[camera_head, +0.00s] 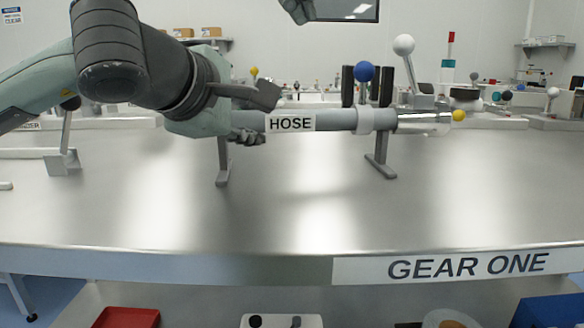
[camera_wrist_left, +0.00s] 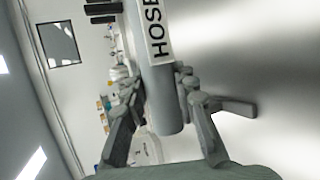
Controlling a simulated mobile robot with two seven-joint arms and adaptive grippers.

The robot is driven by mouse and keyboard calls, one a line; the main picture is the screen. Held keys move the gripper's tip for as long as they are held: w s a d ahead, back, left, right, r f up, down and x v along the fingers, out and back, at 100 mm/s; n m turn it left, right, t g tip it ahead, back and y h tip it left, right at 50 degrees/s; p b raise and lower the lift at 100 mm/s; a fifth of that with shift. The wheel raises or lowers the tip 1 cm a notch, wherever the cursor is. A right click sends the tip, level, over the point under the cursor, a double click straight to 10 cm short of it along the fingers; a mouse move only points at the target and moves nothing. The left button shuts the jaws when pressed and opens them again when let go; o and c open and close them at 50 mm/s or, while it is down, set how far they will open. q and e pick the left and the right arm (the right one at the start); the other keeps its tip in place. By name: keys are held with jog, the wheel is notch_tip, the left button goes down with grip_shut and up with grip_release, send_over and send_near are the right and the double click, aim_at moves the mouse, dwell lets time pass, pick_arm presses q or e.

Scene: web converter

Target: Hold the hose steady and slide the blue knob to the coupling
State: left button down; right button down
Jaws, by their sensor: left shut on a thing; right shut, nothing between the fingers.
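The grey hose (camera_head: 340,119) lies level on two metal stands above the steel bench. My left gripper (camera_head: 252,117) is shut on its left end. In the left wrist view the fingers (camera_wrist_left: 157,85) press on both sides of the hose (camera_wrist_left: 166,105). The blue knob (camera_head: 364,71) stands upright above a pale collar (camera_head: 366,121) around the hose, near two dark uprights. A shiny metal section, seemingly the coupling (camera_head: 415,123), lies right of the collar, with a yellow ball at its end. My right gripper (camera_head: 298,10) shows only partly at the top edge, shut and empty, apart from the hose.
The stands (camera_head: 380,165) and (camera_head: 223,165) rise from the steel bench (camera_head: 290,205). A white-knobbed lever (camera_head: 404,45) stands behind and right of the blue knob. Another lever stand (camera_head: 63,157) is at the left. The bench's front area is clear.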

pick_arm(q)
jog(key=shift+f, duration=0.3)
jog(key=c, duration=1.1)
grip_release()
jog(key=shift+w+r, duration=0.1)
jog(key=shift+c, duration=0.2)
jog(key=shift+r, duration=0.1)
jog(key=shift+r, duration=0.1)
jog(key=v, duration=1.2)
